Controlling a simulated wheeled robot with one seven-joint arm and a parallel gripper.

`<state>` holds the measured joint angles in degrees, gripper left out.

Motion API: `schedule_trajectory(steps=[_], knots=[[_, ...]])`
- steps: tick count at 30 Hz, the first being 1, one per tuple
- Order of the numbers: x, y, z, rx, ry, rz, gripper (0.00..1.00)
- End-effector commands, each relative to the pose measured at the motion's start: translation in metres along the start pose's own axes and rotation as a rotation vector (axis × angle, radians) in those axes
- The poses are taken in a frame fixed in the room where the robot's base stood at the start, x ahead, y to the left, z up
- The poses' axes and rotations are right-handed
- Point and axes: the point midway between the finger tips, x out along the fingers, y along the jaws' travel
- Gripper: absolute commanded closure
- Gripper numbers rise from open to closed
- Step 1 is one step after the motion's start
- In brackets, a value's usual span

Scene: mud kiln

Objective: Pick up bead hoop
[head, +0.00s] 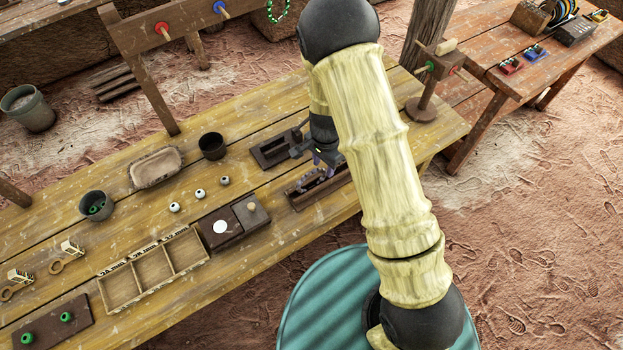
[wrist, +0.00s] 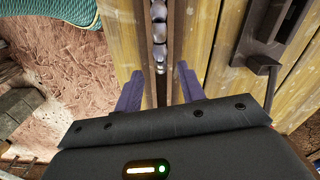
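A ring of green beads (head: 278,14), the one hoop of beads I can make out, hangs at the top edge of the head view, partly cut off by the frame. My gripper (head: 322,163) is well below and to the right of it, over the far right part of the long bench. In the wrist view my gripper (wrist: 160,88) has its two purple fingers apart with nothing held between them. They straddle a narrow dark wooden trough (wrist: 174,50) holding a row of grey beads (wrist: 159,32). Whether the fingers touch the trough is unclear.
A slotted dark block (head: 272,150) lies beside the trough. A dark cup (head: 212,146), loose beads (head: 199,193), an oval tray (head: 156,167) and a divided tray (head: 122,287) stand leftward. A peg rail (head: 190,25) rises behind. A second table (head: 510,95) stands right.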

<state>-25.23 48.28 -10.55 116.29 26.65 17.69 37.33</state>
Motion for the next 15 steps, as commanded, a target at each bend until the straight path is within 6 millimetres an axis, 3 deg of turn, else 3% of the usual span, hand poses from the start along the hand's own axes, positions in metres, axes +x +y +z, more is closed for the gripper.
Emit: schedule_trajectory(steps=[8,15], knots=[[0.002,0.0,0.0,0.0,-0.001,0.001,0.6],[0.023,0.001,-0.003,0.003,-0.002,0.003,0.6]])
